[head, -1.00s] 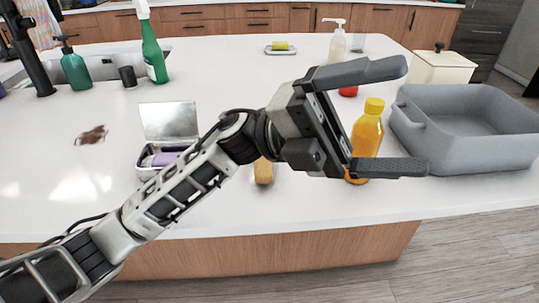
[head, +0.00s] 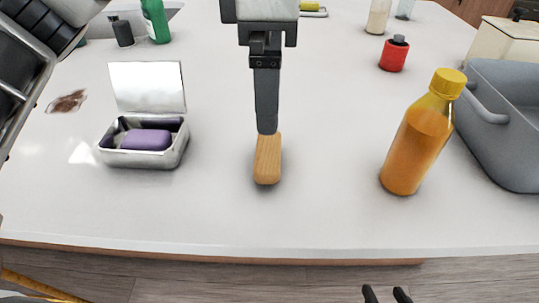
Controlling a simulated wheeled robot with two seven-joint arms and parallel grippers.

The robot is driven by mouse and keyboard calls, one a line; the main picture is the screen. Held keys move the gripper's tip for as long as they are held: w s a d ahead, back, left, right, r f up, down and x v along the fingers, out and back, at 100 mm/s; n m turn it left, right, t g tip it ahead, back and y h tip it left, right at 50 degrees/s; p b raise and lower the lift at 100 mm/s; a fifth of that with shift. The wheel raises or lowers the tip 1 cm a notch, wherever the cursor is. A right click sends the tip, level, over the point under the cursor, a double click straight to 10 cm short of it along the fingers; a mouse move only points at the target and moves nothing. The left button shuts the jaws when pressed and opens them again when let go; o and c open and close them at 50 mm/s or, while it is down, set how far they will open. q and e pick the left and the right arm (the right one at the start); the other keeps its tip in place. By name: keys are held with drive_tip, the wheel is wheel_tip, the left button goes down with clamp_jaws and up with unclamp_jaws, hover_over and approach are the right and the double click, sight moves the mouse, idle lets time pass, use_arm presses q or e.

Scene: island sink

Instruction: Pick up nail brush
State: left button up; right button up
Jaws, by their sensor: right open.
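The nail brush (head: 267,160) appears as a small wooden block lying on the white counter near its front edge. I see the gripper edge-on, so one dark finger hides the other. The fingertip overlaps the brush's far end in the picture; I cannot tell whether it touches. The gripper is open, and the brush rests on the counter.
An open metal soap box (head: 140,158) with purple soap (head: 146,139) stands left of the brush. An orange bottle (head: 415,148) stands to the right, with a red container (head: 394,57) behind it and a grey basin (head: 510,125) beyond. Counter around the brush is clear.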

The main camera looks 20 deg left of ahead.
use_arm(q)
hover_over(268, 150)
drive_tip(key=f, duration=0.6)
drive_tip(key=shift+s+d+f, duration=0.15)
drive_tip(key=shift+d, duration=0.05)
drive_tip(key=shift+a+f, duration=0.2)
drive_tip(key=shift+f, duration=2.35)
drive_tip(key=c, duration=0.8)
